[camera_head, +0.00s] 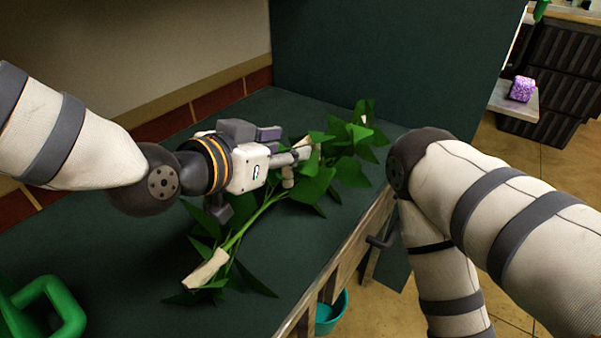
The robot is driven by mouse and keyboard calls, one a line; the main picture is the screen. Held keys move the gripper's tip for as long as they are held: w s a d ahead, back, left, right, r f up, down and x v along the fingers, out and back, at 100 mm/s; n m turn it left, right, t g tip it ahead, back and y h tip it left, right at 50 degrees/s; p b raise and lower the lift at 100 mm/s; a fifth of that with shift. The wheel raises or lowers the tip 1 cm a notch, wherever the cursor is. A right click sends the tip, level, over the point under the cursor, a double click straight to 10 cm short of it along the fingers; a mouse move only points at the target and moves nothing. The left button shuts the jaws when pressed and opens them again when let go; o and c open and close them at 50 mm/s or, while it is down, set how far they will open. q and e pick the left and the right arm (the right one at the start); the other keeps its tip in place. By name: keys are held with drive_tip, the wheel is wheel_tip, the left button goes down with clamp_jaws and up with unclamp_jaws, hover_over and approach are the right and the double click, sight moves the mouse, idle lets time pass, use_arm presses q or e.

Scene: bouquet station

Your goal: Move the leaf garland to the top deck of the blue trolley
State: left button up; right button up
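The leaf garland (260,212) is a green stem with pointed leaves and a few cream pieces. It lies diagonally across the dark green tabletop, from the front middle to the back right. My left gripper (292,155) is over the garland's middle, with its finger end among the leaves. Its body hides part of the stem, and I cannot tell whether its fingers are closed on it. My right arm (520,225) comes in from the right beyond the table's edge; its gripper is not in view. I cannot make out a blue trolley.
A green handled object (62,305) is at the table's front left. A dark green panel (390,60) stands behind the table. A teal bucket (331,314) is below the table's right edge. Dark crates (565,70) and a purple item (523,89) on a shelf are at the far right.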

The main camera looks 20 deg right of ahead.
sight(303, 141)
use_arm(q)
drive_tip(key=x, duration=0.6)
drive_tip(key=shift+w+d+f+b, duration=0.15)
drive_tip(key=shift+w+f+b, duration=0.1)
drive_tip(key=shift+f+b, duration=0.15)
clamp_jaws()
drive_tip(key=shift+r, duration=0.1)
